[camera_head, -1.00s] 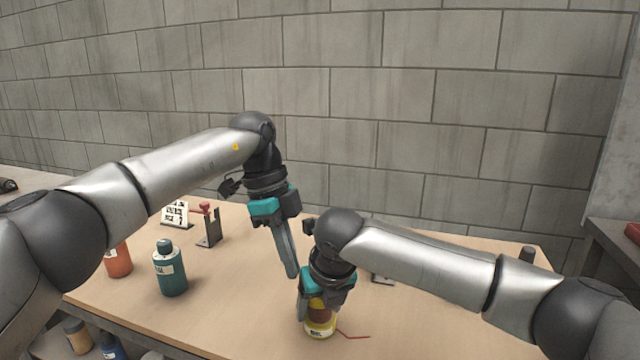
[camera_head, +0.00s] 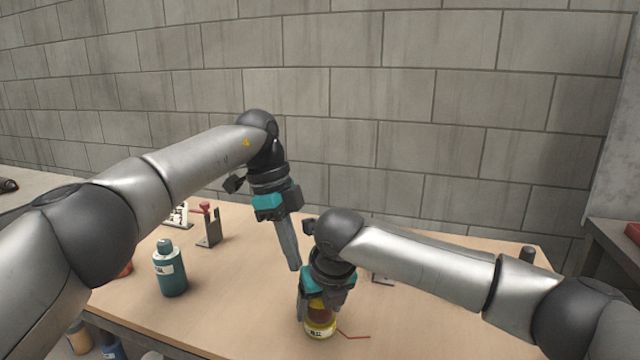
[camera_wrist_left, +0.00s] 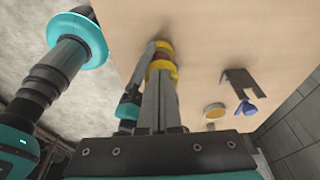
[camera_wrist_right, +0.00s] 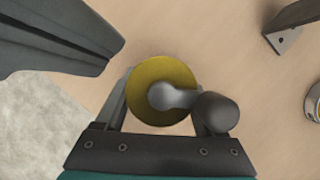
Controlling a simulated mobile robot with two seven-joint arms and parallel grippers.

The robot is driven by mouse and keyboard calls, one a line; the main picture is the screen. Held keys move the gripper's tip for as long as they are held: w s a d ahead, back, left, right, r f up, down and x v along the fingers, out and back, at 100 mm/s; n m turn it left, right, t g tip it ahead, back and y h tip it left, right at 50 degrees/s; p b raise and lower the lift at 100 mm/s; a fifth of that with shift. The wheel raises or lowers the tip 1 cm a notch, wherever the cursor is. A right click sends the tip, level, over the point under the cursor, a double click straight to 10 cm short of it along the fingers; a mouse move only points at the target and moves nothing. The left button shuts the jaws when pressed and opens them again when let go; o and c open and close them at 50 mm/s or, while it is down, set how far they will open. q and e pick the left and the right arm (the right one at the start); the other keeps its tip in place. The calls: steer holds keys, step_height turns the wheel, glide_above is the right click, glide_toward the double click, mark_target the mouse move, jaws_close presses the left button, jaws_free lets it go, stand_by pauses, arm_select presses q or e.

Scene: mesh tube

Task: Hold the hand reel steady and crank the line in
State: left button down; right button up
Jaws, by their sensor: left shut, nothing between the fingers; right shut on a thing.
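The hand reel (camera_head: 320,327) is a yellow spool with a dark red band, standing upright near the front of the table. My right gripper (camera_head: 322,300) is shut around it from above. In the right wrist view the reel's yellow top (camera_wrist_right: 147,75) sits between the fingers, with a grey crank arm (camera_wrist_right: 172,97) and a dark knob (camera_wrist_right: 215,112) pointing right. A red line (camera_head: 352,335) lies on the table right of the reel. My left gripper (camera_head: 294,267) is shut and empty, pointing down, above and left of the reel. The reel also shows beyond its fingers in the left wrist view (camera_wrist_left: 162,68).
A teal bottle (camera_head: 170,270) stands at the left of the table. Behind it are a grey bracket (camera_head: 210,232) with a red knob and a white patterned card (camera_head: 178,216). The right front of the table is clear.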

arm_select(q)
steer(key=shift+w+d, duration=0.45)
steer(key=shift+w, duration=0.25)
stand_by(0.6)
steer(key=shift+r, duration=0.1)
steer(key=s+a+r, duration=0.2)
steer(key=s+r, duration=0.2)
steer(key=r, duration=0.3)
steer(key=a+x, duration=0.1)
steer(key=x, duration=0.6)
steer(key=shift+w+a+f, duration=0.2)
steer(key=shift+w+a, duration=0.25)
steer(key=shift+w, duration=0.05)
steer(key=shift+w+d, duration=0.1)
steer(key=shift+d, duration=0.55)
stand_by(0.7)
steer(key=shift+w, duration=0.5)
steer(key=shift+w, duration=0.35)
steer(key=shift+w+d, duration=0.5)
steer(key=shift+w, duration=0.3)
stand_by(1.1)
